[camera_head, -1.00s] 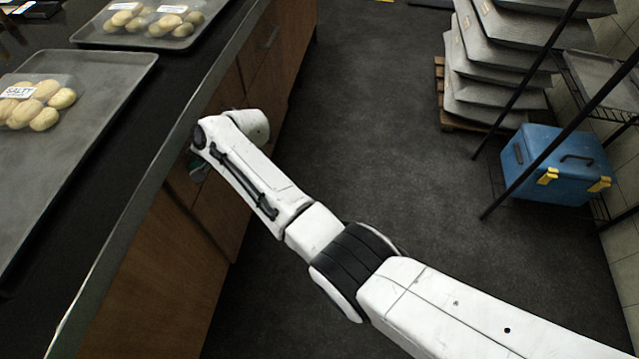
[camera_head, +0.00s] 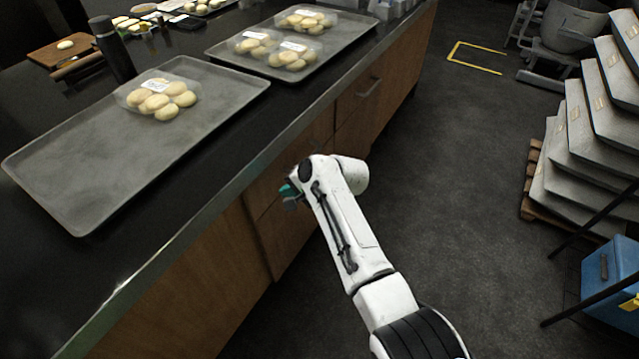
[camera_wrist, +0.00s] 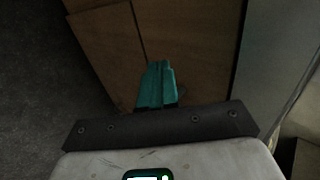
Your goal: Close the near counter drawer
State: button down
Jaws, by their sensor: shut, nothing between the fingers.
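The counter (camera_head: 200,270) has wooden fronts below a dark top with a metal edge. The near drawer front (camera_head: 262,195) is under that edge, by my gripper, and is partly hidden by my arm. It looks about level with the neighbouring panels, but I cannot tell whether a small gap is left. My gripper (camera_head: 287,192) is shut and empty, its teal fingertips at the wooden front. The wrist view shows the shut teal fingers (camera_wrist: 158,78) against wooden panels (camera_wrist: 190,45) with a seam between them. I cannot tell whether they touch.
A farther drawer with a metal handle (camera_head: 370,87) is shut. Trays (camera_head: 215,105) with packed buns lie on the counter. Stacked sacks (camera_head: 575,150) on a pallet and a blue box (camera_head: 612,280) stand at the right. The dark floor (camera_head: 450,170) between is clear.

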jog(key=p+v, duration=0.2)
jog(key=v, duration=0.7)
jog(key=s+d+f+n+g+h+p, duration=0.15)
jog(key=s+d+f, duration=0.25)
jog(key=s+d, duration=0.55)
jog(key=s+d+f+n+h+p, duration=0.1)
jog(key=s+d+f+n+h, duration=0.2)
jog(key=s+d, duration=0.65)
jog(key=s+d+r+h, duration=0.1)
jog(key=s+d, duration=0.2)
jog(key=s, duration=0.4)
jog(key=s+d+r+g+h+p, duration=0.1)
jog(key=s+d, duration=0.3)
jog(key=s, duration=0.4)
jog(key=s+d+r+n+g+h, duration=0.1)
jog(key=s+d+h, duration=0.1)
jog(key=s+d, duration=0.2)
jog(key=s, duration=0.3)
jog(key=shift+s+d+r, duration=0.2)
jog(key=shift+s+r, duration=0.15)
